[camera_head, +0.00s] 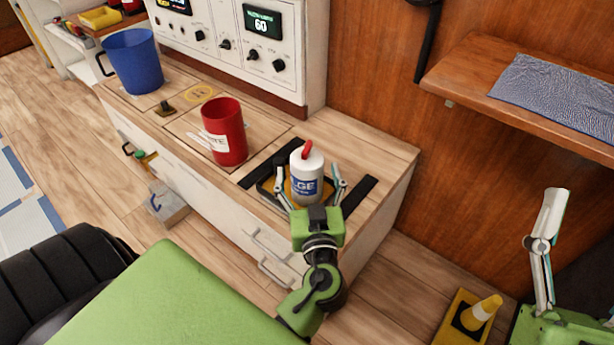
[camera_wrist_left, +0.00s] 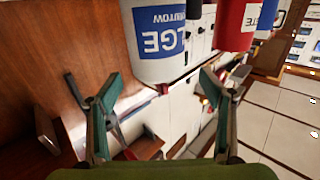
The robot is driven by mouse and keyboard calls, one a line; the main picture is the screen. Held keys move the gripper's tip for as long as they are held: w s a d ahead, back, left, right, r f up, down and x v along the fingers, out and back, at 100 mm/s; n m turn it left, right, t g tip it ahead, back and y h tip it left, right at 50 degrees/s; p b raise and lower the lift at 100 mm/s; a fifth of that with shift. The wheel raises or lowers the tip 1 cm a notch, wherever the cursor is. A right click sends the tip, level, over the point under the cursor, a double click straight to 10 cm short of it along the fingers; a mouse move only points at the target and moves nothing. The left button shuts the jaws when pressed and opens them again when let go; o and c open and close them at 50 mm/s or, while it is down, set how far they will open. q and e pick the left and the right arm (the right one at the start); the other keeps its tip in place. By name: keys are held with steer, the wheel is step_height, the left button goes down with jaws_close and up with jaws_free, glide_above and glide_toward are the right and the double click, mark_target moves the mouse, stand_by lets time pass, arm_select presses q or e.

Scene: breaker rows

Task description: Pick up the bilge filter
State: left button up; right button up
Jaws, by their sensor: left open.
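The bilge filter (camera_head: 306,172) is a white canister with a blue label and a red top. It stands upright on the wooden counter, near its right end. My left gripper (camera_head: 311,188) is open in front of it, with a finger toward each side and a gap to the canister. In the left wrist view the filter (camera_wrist_left: 160,42) shows inverted and cut off at the top, between the directions of the spread fingers (camera_wrist_left: 140,78). My right gripper (camera_head: 546,245) is only partly in view at the right edge; its jaw state cannot be told.
A red labelled container (camera_head: 224,132) stands left of the filter, and a blue bucket (camera_head: 133,62) farther left. A white control panel (camera_head: 235,40) rises behind. A wooden shelf (camera_head: 465,75) with a blue cloth (camera_head: 560,95) juts out at right. Bare counter (camera_head: 375,150) lies right of the filter.

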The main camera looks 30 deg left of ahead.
mark_target(307, 161)
arm_select(q)
steer(key=x, duration=0.5)
steer(key=shift+w+f, duration=0.2)
steer(key=shift+f, duration=0.1)
steer(key=shift+d, duration=0.1)
steer(key=shift+c, duration=0.3)
steer(key=c, duration=1.9)
steer(key=shift+r, duration=0.1)
steer(key=shift+c, duration=0.6)
steer(key=shift+r, duration=0.1)
